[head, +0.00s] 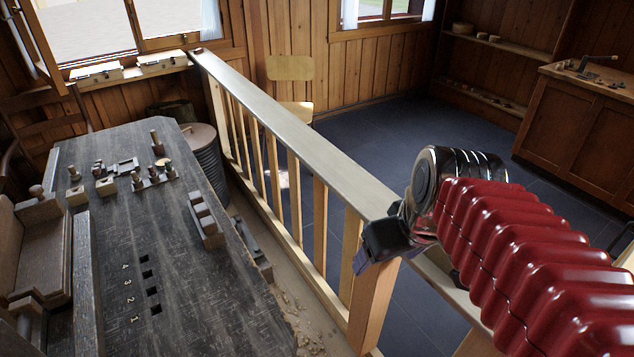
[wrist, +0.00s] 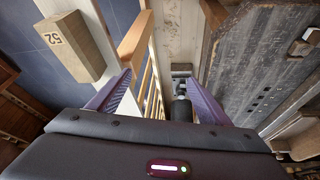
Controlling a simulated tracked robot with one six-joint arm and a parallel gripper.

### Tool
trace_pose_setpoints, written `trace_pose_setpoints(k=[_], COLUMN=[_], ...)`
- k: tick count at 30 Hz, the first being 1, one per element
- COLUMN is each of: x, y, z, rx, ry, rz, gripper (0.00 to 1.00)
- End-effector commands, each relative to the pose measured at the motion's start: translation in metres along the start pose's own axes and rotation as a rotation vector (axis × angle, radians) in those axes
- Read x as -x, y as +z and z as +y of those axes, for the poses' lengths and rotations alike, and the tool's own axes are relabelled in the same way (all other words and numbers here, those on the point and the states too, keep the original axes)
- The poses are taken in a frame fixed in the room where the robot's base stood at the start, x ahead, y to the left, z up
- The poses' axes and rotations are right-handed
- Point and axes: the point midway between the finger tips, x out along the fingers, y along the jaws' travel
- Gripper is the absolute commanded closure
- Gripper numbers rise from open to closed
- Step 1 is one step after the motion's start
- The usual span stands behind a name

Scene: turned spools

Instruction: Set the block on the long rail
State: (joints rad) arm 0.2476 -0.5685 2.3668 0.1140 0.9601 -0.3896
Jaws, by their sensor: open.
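A wooden block (wrist: 72,45) marked "52" shows at the upper left of the wrist view. It appears to rest on a pale strip (wrist: 95,15); I do not make it out in the head view. The long rail (head: 290,130) is a pale flat-topped handrail on wooden bars, running from the far window wall to a near post (head: 372,295). In the wrist view, my gripper (wrist: 155,92) is to the right of the block.
A dark workbench (head: 200,270) with small turned pieces stands left of the rail. A lower wooden bar (head: 440,285) runs right from the post. A bin (head: 203,155) and a chair (head: 290,70) are farther back. Blue floor lies open beyond the rail.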

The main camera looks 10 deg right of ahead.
Motion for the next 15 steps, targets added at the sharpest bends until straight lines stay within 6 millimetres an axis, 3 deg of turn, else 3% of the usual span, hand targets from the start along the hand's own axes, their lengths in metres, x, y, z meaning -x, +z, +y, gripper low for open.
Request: trace_pose_setpoints(k=[6, 15], x=[0.004, 0.004], y=[0.017, 0.027], z=[-0.040, -0.057], rx=[-0.048, -0.095], ry=[0.006, 0.003], rz=[0.058, 0.095], gripper=[0.28, 0.28])
